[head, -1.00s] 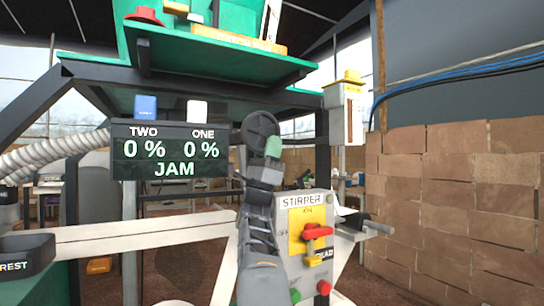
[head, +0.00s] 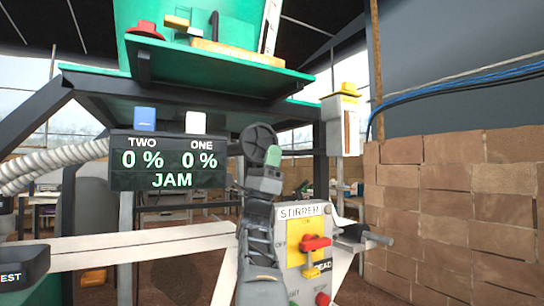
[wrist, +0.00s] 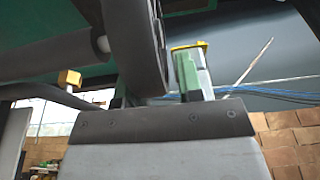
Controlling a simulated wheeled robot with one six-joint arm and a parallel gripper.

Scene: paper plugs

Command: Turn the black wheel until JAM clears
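The black wheel (head: 259,141) stands upright under the green hopper in the head view. Its dark rim (wrist: 146,40) fills the upper middle of the wrist view. My gripper (head: 268,165) is at the wheel's lower right side. In the wrist view my gripper (wrist: 153,90) has its green-tipped fingers apart, with the rim between them. A narrow gap shows between the rim and the right finger; the left finger is partly hidden, so contact there is unclear. The display (head: 168,161) reads TWO 0 %, ONE 0 % and JAM.
The stirrer box (head: 305,225) with a red handle (head: 314,243) stands close to the right of my arm. A white beam (head: 130,243) crosses at the left. The green hopper (head: 215,68) hangs above. A brick wall (head: 450,200) closes the right side.

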